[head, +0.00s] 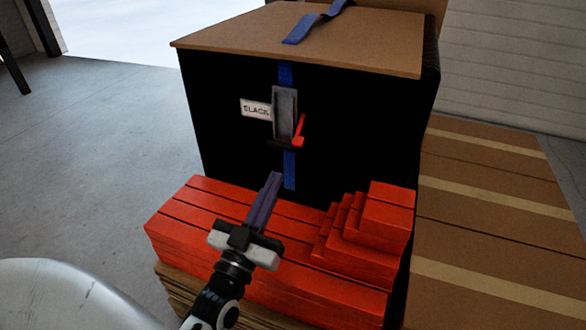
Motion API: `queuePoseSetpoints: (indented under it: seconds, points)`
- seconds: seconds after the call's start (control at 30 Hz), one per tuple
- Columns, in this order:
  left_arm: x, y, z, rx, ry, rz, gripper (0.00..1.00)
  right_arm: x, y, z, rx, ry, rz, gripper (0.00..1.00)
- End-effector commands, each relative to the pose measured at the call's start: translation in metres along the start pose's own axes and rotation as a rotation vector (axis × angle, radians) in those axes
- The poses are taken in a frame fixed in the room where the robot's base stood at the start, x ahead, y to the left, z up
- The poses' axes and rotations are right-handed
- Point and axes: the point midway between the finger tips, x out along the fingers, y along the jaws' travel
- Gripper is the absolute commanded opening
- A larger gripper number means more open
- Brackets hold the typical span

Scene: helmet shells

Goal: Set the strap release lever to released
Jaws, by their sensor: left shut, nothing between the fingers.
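The strap release lever (299,131) is a small red handle on the right side of a grey ratchet buckle (284,112). The buckle sits on a blue strap (290,172) that runs down the front of a black-wrapped stack (235,150). A white tag (255,109) beside the buckle reads "SLACK". My left gripper (275,177) is shut and empty. Its fingertips point up toward the stack, below and slightly left of the lever, apart from it in the picture. My right gripper is not in view.
Red stepped blocks (365,235) stand in front of the stack's lower part, below the buckle. A brown board (330,45) covers the top. Cardboard boxes (490,215) stand at the right. Grey floor (110,150) is clear at the left.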

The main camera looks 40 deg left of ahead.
Motion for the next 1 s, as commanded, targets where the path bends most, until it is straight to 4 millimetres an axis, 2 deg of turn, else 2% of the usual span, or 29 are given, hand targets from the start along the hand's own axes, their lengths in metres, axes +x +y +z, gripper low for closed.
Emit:
queuePoseSetpoints:
  seconds: [0.17, 0.6, 0.63, 0.73, 0.87, 1.0]
  points:
    - [0.016, -0.006, -0.007, 0.004, 0.038, -0.02, 0.0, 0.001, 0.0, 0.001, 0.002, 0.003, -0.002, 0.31]
    - [0.105, -0.007, -0.01, 0.004, 0.035, -0.018, 0.0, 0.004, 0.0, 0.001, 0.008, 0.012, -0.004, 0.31]
    - [0.103, -0.007, 0.002, 0.005, 0.028, -0.016, 0.0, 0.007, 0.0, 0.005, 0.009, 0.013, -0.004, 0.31]
    - [0.107, -0.007, 0.016, 0.005, 0.029, -0.016, 0.0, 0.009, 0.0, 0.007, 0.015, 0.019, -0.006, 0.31]
    - [0.11, -0.007, 0.026, 0.005, 0.03, -0.016, 0.0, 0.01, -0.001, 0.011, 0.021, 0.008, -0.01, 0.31]
    - [0.112, -0.007, 0.03, 0.004, 0.031, -0.016, 0.0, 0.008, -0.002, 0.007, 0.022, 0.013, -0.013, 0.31]
